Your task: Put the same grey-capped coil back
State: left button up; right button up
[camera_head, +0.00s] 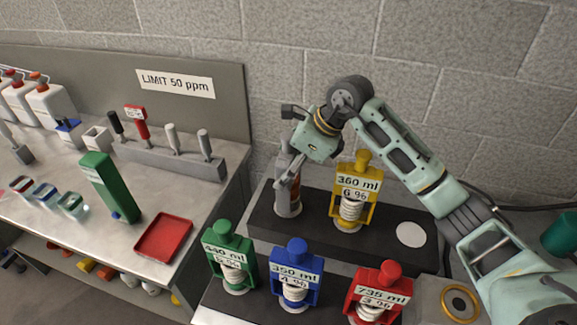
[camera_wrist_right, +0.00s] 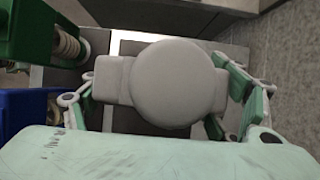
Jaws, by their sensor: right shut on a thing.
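The grey-capped coil (camera_head: 289,200) is upright at the left end of the rear black step (camera_head: 385,232). Its base appears at the step's top; I cannot tell whether it bears weight there. My right gripper (camera_head: 289,175) reaches down from above and is shut on it, hiding much of its upper part. In the right wrist view the round grey cap (camera_wrist_right: 178,82) fills the space between the fingers. The yellow-capped coil (camera_head: 353,200), labelled 360 ml, 6 %, stands just right of it. My left gripper is not in view.
Green (camera_head: 232,258), blue (camera_head: 295,275) and red (camera_head: 378,294) coils stand on the lower front step. A bare white disc (camera_head: 411,235) marks the rear step's right end. The left bench holds a red tray (camera_head: 163,238), a green block (camera_head: 108,187) and a tool rack (camera_head: 170,155).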

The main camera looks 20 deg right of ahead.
jog(key=shift+a+f, duration=0.1)
jog(key=shift+f, duration=0.35)
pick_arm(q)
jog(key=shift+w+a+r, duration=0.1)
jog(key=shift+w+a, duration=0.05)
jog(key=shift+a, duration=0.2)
pick_arm(e)
jog(key=o, duration=2.1)
jog(key=shift+f, duration=0.1)
jog(key=shift+s+d+r, duration=0.1)
jog(key=shift+d+r, duration=0.1)
jog(key=shift+r, duration=0.2)
pick_arm(q)
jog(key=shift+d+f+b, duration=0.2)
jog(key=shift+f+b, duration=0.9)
jog(key=shift+b, duration=0.1)
pick_arm(e)
jog(key=v, duration=1.1)
jog(key=shift+s+r, duration=0.1)
jog(key=shift+r, duration=0.1)
